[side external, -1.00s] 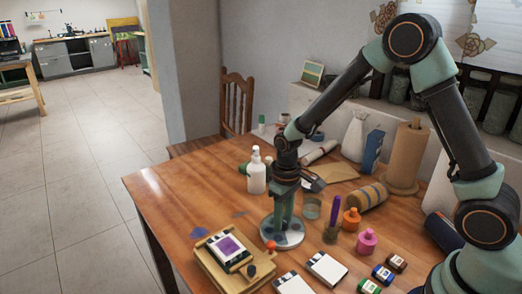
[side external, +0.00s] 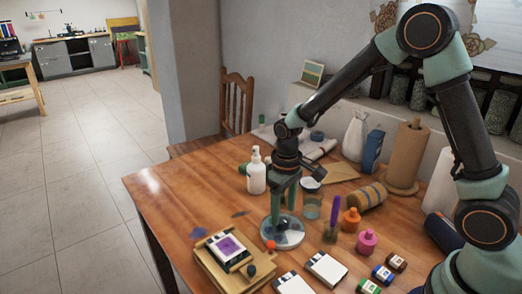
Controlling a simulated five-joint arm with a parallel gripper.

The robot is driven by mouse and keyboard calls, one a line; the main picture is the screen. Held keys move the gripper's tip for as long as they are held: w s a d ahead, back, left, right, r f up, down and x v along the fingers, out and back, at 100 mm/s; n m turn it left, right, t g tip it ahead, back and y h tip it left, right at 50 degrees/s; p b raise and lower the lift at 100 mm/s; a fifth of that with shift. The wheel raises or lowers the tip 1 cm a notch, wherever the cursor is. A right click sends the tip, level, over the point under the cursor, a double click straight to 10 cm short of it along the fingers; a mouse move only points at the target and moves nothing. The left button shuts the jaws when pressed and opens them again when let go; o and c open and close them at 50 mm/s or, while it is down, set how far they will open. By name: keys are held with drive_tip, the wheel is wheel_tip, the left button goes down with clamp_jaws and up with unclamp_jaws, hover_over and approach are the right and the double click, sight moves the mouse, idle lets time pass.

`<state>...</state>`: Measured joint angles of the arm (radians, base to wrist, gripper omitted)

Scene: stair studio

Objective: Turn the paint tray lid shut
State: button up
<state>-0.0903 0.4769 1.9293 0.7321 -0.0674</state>
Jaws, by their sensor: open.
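The round paint tray (side external: 294,240) lies on the wooden table, pale grey with a dark patch near its middle. I cannot tell clearly where its lid ends and the tray begins. A small orange-red ball (side external: 271,244) sits at its left front rim. My gripper (side external: 284,212) points down over the tray, with its two green fingers spread apart. The fingertips are close above the tray; I cannot tell whether they touch it. Nothing shows held between them. The fingers hide part of the tray's back.
A glass (side external: 312,205), a purple-handled brush (side external: 334,215), an orange bottle (side external: 351,220) and a pink bottle (side external: 366,241) crowd the right.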

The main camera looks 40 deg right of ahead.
sight(284, 220)
wheel_tip(284, 220, up, 9)
idle(0.3)
drive_tip(key=shift+r, duration=0.1)
drive_tip(key=s+d+r+m+t, duration=0.1)
drive_tip(key=s+r+t, duration=0.1)
drive_tip(key=s+r, duration=0.3)
drive_tip(key=s+d+r+t, duration=0.2)
drive_tip(key=s+r+t, duration=0.1)
drive_tip(key=s, duration=0.3)
drive_tip(key=shift+s+d+r+m+t, duration=0.2)
drive_tip(key=shift+d+r+m+t, duration=0.15)
drive_tip(key=shift+r, duration=0.55)
